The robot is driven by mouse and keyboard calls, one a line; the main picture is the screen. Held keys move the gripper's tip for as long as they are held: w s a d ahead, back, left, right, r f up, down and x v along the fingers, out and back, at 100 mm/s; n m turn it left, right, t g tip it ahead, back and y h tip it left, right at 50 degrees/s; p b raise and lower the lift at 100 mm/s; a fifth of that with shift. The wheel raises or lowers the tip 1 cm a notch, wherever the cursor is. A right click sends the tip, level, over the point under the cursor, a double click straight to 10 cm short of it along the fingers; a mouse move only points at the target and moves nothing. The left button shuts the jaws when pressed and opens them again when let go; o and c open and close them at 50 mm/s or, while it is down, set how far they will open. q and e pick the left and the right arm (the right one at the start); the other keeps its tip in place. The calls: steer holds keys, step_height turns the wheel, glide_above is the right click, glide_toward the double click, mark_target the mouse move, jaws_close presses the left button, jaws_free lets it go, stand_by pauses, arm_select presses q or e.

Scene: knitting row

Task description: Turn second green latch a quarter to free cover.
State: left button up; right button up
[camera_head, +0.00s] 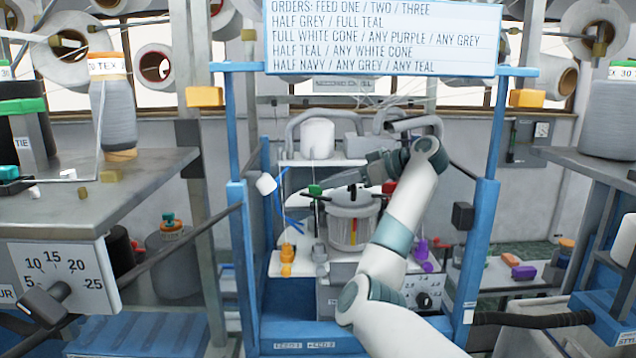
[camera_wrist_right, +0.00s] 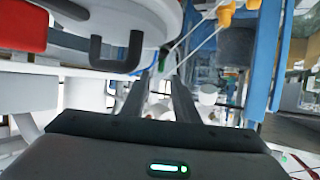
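A small green latch (camera_head: 315,189) sits at the left of a grey round cover (camera_head: 352,199) marked 1, on a ribbed drum-like housing (camera_head: 347,232). A red block (camera_head: 389,187) sits at the cover's right. My right arm reaches in over the right side, and its gripper (camera_head: 345,174) is near the top of the cover, small and hard to make out. In the right wrist view, the two dark fingers (camera_wrist_right: 164,78) stand apart with nothing between them. A red block (camera_wrist_right: 22,27) and a dark U-shaped handle (camera_wrist_right: 116,54) are close by there. My left gripper is not in view.
Blue posts (camera_head: 484,235) stand on both sides of the machine, with an orders board (camera_head: 383,38) above. A white cone (camera_head: 318,138) stands behind the cover. Orange (camera_head: 287,257) and purple (camera_head: 421,252) fittings flank the housing. A grey table (camera_head: 90,195) is at left.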

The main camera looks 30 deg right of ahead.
mark_target(318, 186)
steer(key=shift+w+a+f, duration=0.2)
steer(key=shift+w+a, duration=0.05)
steer(key=shift+w, duration=0.35)
steer(key=shift+w+a+f, duration=0.35)
steer(key=shift+w+a, duration=0.1)
steer(key=shift+w, duration=0.05)
steer(key=shift+p+x, duration=0.55)
steer(key=shift+x, duration=0.35)
steer(key=shift+w+a+f, duration=0.1)
steer(key=shift+w+f, duration=0.1)
steer(key=shift+w, duration=0.2)
jaws_close()
